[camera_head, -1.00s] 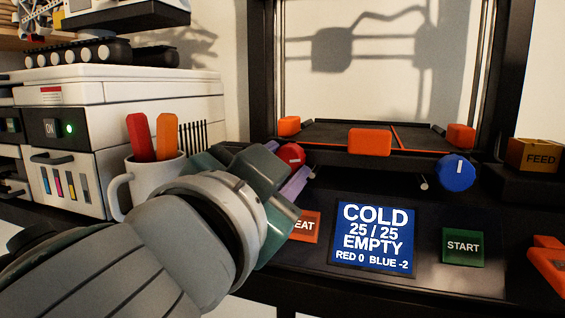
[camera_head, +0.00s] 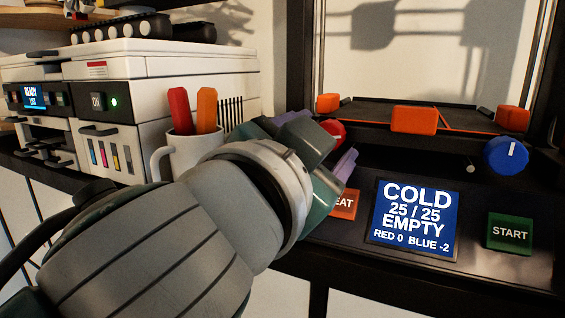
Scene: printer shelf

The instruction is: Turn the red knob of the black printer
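The black printer (camera_head: 400,150) stands at the right with an orange-trimmed bed. Its red knob (camera_head: 337,129) shows only in part, behind my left gripper (camera_head: 322,137). My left gripper is open, its purple fingertips apart close to the red knob. Whether they touch the knob is hidden. A blue knob (camera_head: 506,156) with a white mark sits at the right of the bed. My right gripper is not in view.
A white mug (camera_head: 180,156) with red and orange sticks stands close to my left gripper. A white printer (camera_head: 125,85) is at the left. A green START button (camera_head: 509,232) and a partly covered orange button (camera_head: 343,205) flank the screen.

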